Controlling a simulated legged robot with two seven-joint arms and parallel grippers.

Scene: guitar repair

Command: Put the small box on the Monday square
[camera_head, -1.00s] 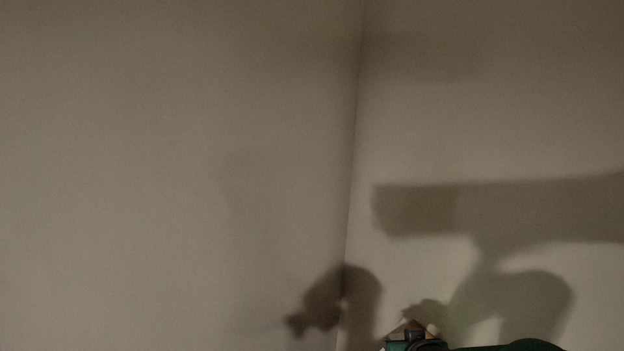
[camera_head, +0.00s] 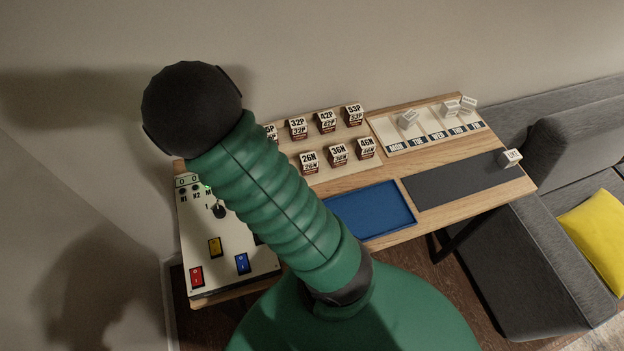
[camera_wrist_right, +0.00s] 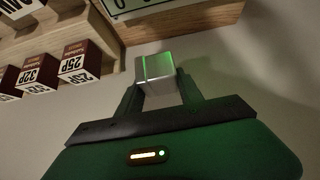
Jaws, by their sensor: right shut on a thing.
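My right gripper (camera_wrist_right: 163,92) is shut on a small pale box (camera_wrist_right: 158,70), which looks greenish on its faces, in the right wrist view. In the head view my green arm crosses the middle and hides the gripper and this box. The day board (camera_head: 388,142) lies at the back right of the table, with squares marked MON to FRI. The Monday square (camera_head: 388,129) is its leftmost. A white box (camera_head: 408,120) stands near the Monday and Tuesday squares; I cannot tell on which. My left gripper is out of view.
Numbered boxes (camera_head: 326,121) stand on a wooden rack left of the board; some show in the wrist view (camera_wrist_right: 78,62). White boxes (camera_head: 450,108) stand toward Friday. A blue tray (camera_head: 385,212), dark mat (camera_head: 455,182), another white box (camera_head: 511,158) and switch panel (camera_head: 222,268) share the table.

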